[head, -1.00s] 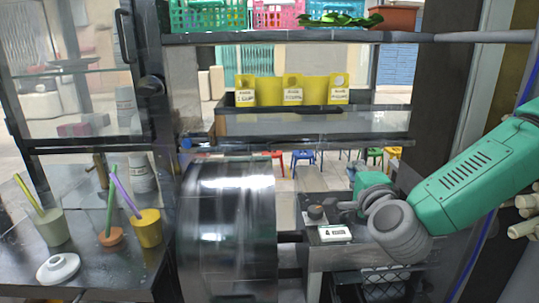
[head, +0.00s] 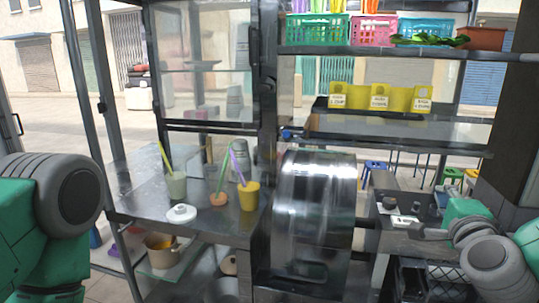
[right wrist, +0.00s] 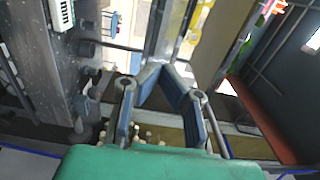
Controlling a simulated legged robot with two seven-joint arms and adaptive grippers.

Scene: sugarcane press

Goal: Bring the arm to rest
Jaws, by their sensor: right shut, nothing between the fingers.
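My right arm (head: 490,262) comes in at the lower right of the head view, beside the small counter right of the metal press drum (head: 313,205). In the right wrist view, the fingers of my right gripper (right wrist: 163,72) come together at the tips, with nothing between them. Small parts of this gripper are hard to make out in the head view. My left arm (head: 62,205) shows at the left edge of the head view; its gripper is outside the picture.
A dark counter (head: 140,208) holds a yellow cup (head: 249,196), a pale green cup (head: 176,186) and a white lid (head: 181,214). Shelves with yellow holders (head: 380,98) and coloured baskets (head: 317,28) stand behind. A white label block (head: 405,220) lies near my right arm.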

